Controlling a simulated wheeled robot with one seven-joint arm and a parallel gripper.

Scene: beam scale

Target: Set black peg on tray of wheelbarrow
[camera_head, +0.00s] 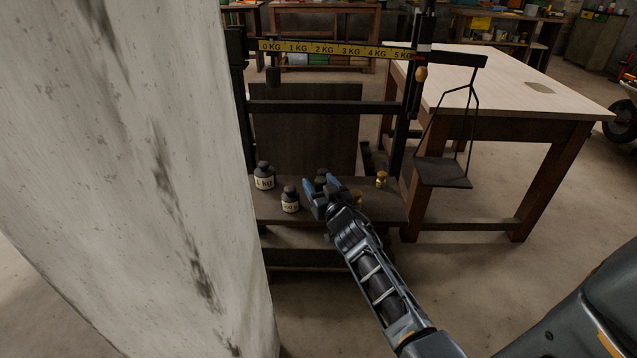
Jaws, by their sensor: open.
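Black weights with pale labels stand on the scale's dark shelf: one weight (264,178) at the left and a smaller one (290,201) beside my gripper. My gripper (321,184) is open over the shelf, its blue fingers either side of a dark, peg-like thing (321,178). I cannot tell whether they touch it. I cannot make out for sure which dark thing is the black peg. At the far right edge, a wheel and part of a frame (622,126) show, perhaps the wheelbarrow; its tray is not clearly in view.
The beam scale (330,50) rises behind the shelf (285,238), with a hanging pan (443,172) at its right. Brass weights (381,179) stand on the shelf. A wooden table (500,85) stands right. A pale pillar (130,180) blocks the left. Floor at right is open.

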